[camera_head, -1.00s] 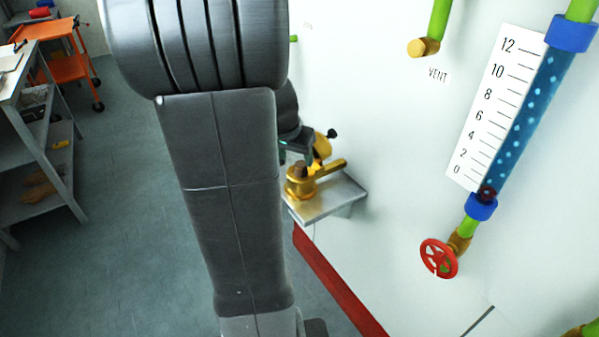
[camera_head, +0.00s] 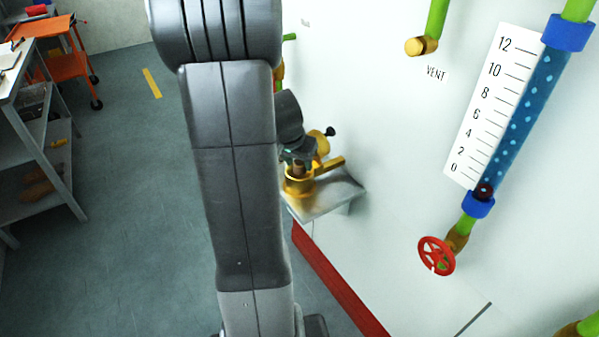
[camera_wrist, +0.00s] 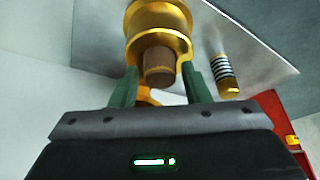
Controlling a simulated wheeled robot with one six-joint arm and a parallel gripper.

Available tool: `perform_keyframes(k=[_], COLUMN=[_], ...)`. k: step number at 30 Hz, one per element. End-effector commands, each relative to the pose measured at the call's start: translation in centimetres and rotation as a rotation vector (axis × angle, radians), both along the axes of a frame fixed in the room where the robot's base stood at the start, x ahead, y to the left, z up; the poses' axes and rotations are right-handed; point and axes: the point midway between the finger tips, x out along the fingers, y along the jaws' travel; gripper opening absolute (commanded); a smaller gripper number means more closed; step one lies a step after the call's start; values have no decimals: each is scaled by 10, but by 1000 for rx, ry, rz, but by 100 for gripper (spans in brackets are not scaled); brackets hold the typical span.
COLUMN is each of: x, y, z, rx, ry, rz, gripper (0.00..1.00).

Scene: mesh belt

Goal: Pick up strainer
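A brass fitting (camera_head: 299,186) stands on a grey metal shelf on the white wall. In the wrist view the brass fitting (camera_wrist: 158,22) shows at the top with a brown cylinder (camera_wrist: 159,66) at its middle. My gripper (camera_wrist: 161,72) has two green fingers, one each side of the brown cylinder, with a gap showing on both sides. In the head view my gripper (camera_head: 298,160) is at the fitting, partly hidden by my arm. A striped cylinder with a brass end (camera_wrist: 228,75) is right of the fingers. I cannot tell which part is the strainer.
The metal shelf (camera_head: 335,197) is small, with a red strip (camera_head: 335,280) below it. A red handwheel (camera_head: 436,255) and a blue gauge tube (camera_head: 524,110) are on the wall at right. A grey rack (camera_head: 45,150) and an orange cart (camera_head: 65,65) stand at far left.

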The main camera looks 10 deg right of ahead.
Motion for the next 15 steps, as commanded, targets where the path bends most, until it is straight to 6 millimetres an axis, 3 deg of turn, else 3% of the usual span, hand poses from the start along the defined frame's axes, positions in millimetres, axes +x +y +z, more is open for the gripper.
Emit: perform_keyframes(k=[1,5,15], x=[0,0,0], y=[0,0,0], z=[0,0,3], rx=[0,0,-1], ry=[0,0,-1], rz=[0,0,0], gripper=[32,7,5])
